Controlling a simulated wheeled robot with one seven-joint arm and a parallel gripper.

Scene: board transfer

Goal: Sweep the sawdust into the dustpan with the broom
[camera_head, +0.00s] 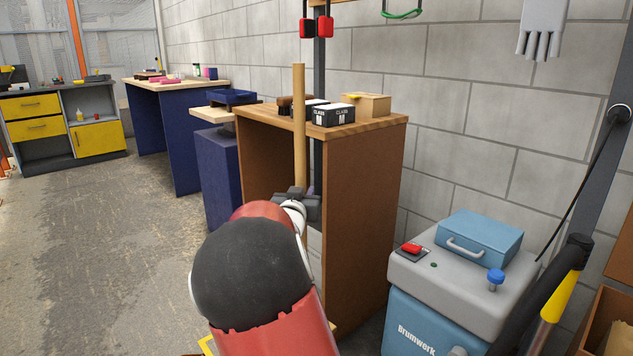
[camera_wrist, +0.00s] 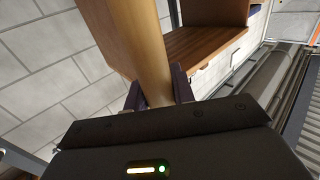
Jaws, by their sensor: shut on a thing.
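The broom's pale wooden handle (camera_head: 299,120) stands nearly upright in front of the brown shelf unit in the head view. My gripper (camera_head: 300,199) is shut around this handle, low on the part that shows. In the wrist view the handle (camera_wrist: 143,50) runs up between the two dark fingers of my gripper (camera_wrist: 159,94). The broom's head is hidden behind my arm. I cannot make out the dustpan or a clear pile of sawdust in either view.
The brown shelf unit (camera_head: 357,205) stands close behind the handle, with boxes (camera_head: 333,115) on top. A grey-blue machine (camera_head: 440,275) stands at the right, carrying a blue case (camera_head: 478,238). Blue workbenches line the wall. The worn concrete floor (camera_head: 90,270) is open at the left.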

